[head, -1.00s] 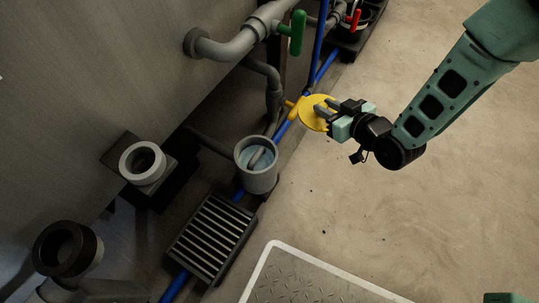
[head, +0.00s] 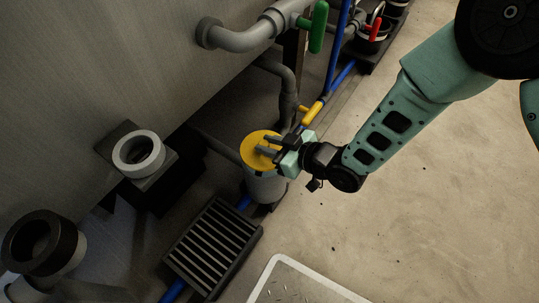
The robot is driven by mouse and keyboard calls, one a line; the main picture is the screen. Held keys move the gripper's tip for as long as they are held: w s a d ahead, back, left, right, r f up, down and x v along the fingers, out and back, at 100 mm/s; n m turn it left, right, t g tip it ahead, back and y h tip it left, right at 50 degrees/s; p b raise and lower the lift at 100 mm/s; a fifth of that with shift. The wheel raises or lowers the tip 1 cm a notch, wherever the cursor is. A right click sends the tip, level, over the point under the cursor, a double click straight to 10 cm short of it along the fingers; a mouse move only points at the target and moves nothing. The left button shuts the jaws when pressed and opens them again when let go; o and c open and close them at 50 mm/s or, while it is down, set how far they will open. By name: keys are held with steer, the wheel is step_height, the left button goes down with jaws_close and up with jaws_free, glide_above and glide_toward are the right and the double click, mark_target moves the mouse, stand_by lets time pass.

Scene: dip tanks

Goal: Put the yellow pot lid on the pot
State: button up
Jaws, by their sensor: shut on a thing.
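The yellow lid (head: 254,144) is a flat round disc, held in my gripper (head: 272,146). My gripper is shut on the lid, with its dark fingers reaching over the disc from the right. The pot (head: 266,186) is a grey cylinder standing upright on the floor. In the head view the lid lies over the pot's mouth and hides the opening. I cannot tell whether the lid touches the rim or hovers a little above it.
A black slatted grate (head: 212,247) lies in front of the pot. A light grey ring fitting (head: 139,155) stands on a dark block to the left. A grey pipe with a green handle (head: 318,27) and a blue pipe run behind. Open floor (head: 440,200) lies to the right.

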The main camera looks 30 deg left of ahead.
steer(key=shift+f+b, duration=0.75)
steer(key=shift+f, duration=1.1)
steer(key=shift+f, duration=0.2)
steer(key=o, duration=1)
steer(key=shift+d+r, duration=0.25)
steer(key=shift+r, duration=0.15)
steer(key=w+p+v, duration=0.1)
steer(key=p+v, duration=0.5)
steer(key=v, duration=0.5)
steer(key=shift+s+d, duration=0.2)
steer(key=shift+s, duration=0.3)
